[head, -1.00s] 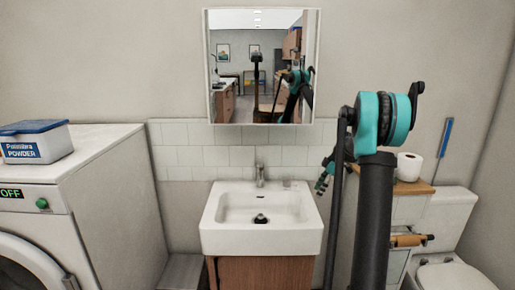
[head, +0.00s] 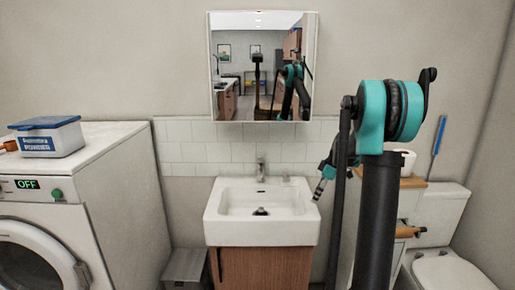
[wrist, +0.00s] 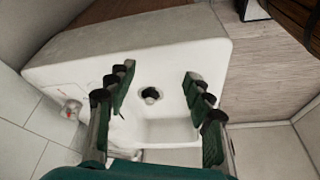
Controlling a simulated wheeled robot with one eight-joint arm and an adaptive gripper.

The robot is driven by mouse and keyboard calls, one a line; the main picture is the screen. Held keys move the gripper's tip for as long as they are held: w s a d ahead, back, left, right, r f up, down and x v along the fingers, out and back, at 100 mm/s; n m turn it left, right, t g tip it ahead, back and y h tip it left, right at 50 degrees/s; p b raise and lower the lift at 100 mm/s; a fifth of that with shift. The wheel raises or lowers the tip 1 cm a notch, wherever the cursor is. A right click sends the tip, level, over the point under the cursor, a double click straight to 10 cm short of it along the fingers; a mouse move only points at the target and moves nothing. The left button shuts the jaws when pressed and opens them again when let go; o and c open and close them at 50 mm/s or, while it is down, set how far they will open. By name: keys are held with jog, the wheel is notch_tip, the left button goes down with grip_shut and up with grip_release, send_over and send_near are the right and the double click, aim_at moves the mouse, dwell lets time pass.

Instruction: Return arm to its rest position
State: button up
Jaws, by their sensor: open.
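My gripper (wrist: 157,95) is open in the wrist view, with its green fingers spread apart and nothing between them. Below it is the white sink (wrist: 190,52), whose dark drain (wrist: 150,95) shows between the fingers. In the head view my gripper (head: 319,190) is at the right edge of the sink (head: 262,232), partly hidden by my own arm. My teal and black arm (head: 388,110) rises at the right of the picture.
A washing machine (head: 105,165) with a powder box (head: 48,138) on top stands at the left. A toilet (head: 442,215) is at the right, near a toilet paper roll (head: 408,160). A mirror (head: 232,100) hangs above the faucet (head: 261,170).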

jog(key=s+a+f+m+t+h, duration=0.1)
jog(key=s+m, duration=0.3)
jog(key=s, duration=0.7)
jog(key=s+a+f+m+t+h, duration=0.1)
jog(key=s+a+f+m, duration=0.2)
jog(key=s, duration=0.8)
jog(key=s+a+f+m+t+h, duration=0.1)
jog(key=s+a+f+m, duration=0.1)
jog(key=s+m, duration=0.4)
jog(key=s+f, duration=0.1)
jog(key=s, duration=0.4)
jog(key=shift+s+f+h, duration=0.25)
jog(key=shift+s+h, duration=0.05)
jog(key=shift+s, duration=0.1)
